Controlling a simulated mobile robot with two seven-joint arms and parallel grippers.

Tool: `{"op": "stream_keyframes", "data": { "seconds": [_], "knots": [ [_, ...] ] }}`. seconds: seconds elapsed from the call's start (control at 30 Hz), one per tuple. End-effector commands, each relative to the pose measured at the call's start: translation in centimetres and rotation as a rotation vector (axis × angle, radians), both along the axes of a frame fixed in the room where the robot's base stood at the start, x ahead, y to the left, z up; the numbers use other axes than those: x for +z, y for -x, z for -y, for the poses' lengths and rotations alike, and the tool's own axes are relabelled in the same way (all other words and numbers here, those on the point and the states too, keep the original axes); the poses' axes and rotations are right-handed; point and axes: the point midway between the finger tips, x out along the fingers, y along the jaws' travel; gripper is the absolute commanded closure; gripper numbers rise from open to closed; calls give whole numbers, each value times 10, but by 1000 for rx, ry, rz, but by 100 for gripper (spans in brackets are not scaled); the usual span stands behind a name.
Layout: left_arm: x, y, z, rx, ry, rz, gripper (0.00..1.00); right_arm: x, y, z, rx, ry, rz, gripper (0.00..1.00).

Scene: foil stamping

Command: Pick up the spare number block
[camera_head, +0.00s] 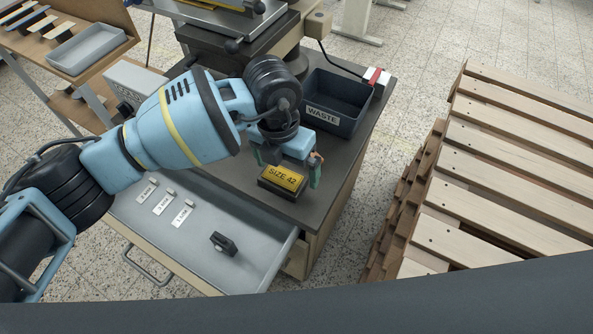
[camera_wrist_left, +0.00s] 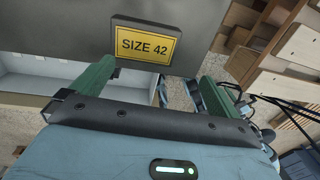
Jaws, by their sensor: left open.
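A black block with a yellow plate reading SIZE 42 (camera_head: 283,178) lies on the dark tabletop, near its front edge. The plate also shows in the left wrist view (camera_wrist_left: 146,43), ahead of and between the green fingers. My left gripper (camera_head: 291,168) is open and empty, just above and behind this block in the head view. A small dark block (camera_head: 223,243) sits in the open drawer, apart from the gripper; I see no number on it. I cannot tell from the pictures which of the two is the spare number block. My right gripper is out of view.
The open drawer (camera_head: 255,272) also holds several white labelled pieces (camera_head: 165,203). A dark WASTE bin (camera_head: 335,103) stands behind the gripper on the tabletop. The press (camera_head: 238,45) is at the back. Wooden pallets (camera_head: 500,190) are stacked on the floor at right.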

Motion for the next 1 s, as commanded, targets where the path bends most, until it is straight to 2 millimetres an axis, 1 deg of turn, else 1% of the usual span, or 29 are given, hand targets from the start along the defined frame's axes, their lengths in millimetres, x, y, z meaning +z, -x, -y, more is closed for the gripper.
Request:
{"op": "stream_keyframes", "data": {
  "seconds": [0.03, 0.1, 0.23, 0.33, 0.6, 0.73, 0.83, 1.0],
  "knots": [
    [2, -8, -7, 7, -35, 27, 0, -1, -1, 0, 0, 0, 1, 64],
    [5, -13, -12, 13, -64, 48, 0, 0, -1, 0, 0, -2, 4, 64],
    [7, -16, -14, 17, -78, 58, 0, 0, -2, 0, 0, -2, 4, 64],
    [4, -15, -14, 17, -76, 56, 0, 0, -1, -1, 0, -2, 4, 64],
    [-19, -15, -13, 17, -74, 54, 0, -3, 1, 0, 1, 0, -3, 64],
    [-20, -15, -13, 16, -73, 55, 0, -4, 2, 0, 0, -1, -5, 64],
    [-25, -16, -13, 16, -74, 54, 0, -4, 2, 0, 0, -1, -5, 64],
    [-45, -17, -13, 17, -74, 52, 0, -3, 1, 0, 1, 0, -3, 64]
  ]
}}
